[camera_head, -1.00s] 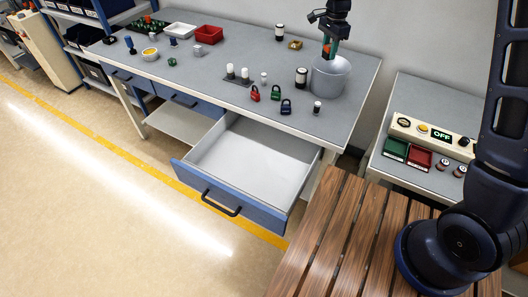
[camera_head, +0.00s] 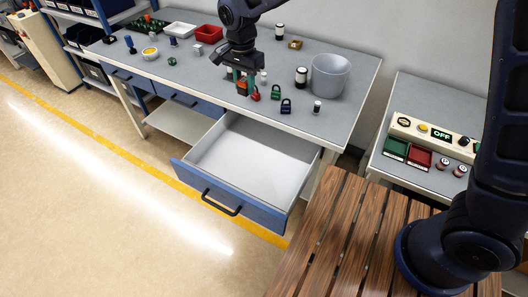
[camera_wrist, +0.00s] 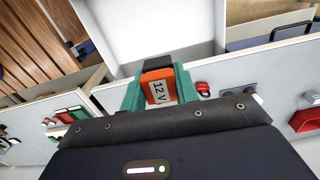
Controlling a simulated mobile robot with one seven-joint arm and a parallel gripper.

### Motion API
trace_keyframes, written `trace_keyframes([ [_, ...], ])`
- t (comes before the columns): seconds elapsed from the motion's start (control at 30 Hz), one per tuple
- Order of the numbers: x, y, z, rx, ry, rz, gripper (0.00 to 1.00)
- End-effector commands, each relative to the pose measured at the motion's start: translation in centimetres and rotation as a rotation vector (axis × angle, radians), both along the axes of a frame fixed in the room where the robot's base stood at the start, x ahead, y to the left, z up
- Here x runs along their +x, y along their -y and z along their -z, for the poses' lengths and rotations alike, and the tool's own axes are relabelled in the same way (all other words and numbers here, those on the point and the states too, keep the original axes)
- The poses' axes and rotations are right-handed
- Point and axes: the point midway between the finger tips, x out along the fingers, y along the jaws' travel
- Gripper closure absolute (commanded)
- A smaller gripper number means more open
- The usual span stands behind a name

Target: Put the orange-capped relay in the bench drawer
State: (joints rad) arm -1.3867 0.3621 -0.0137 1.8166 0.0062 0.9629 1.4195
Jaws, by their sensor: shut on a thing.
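The orange-capped relay (camera_head: 242,87) is between the green fingers of my gripper (camera_head: 243,84), above the front part of the bench top. In the wrist view the relay (camera_wrist: 159,90) shows an orange face marked "12V" and a dark end, with my gripper (camera_wrist: 158,86) shut on it. The bench drawer (camera_head: 236,209) is pulled open, with a blue front and black handle. Its pale interior looks empty in the head view. The drawer interior (camera_wrist: 155,28) also shows beyond the relay in the wrist view. The relay is behind the drawer in the head view, not over it.
Red (camera_head: 255,94), green (camera_head: 276,92) and dark blue (camera_head: 286,106) padlocks stand near the bench's front edge, close to my gripper. A grey bucket (camera_head: 330,77) stands to the right. A slatted wooden surface (camera_head: 335,225) lies right of the drawer.

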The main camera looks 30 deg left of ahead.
Motion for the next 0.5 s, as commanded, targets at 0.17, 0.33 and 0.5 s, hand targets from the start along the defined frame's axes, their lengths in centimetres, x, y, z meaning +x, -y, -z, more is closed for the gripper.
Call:
trace_keyframes([
  [0.17, -3.5, -0.5, 0.0, 0.000, 0.000, -0.056, 0.93],
  [0.33, -3.2, -0.4, 4.0, -0.005, 0.000, -0.051, 0.93],
  [0.5, -3.2, -0.3, 8.8, -0.006, 0.000, -0.052, 0.93],
])
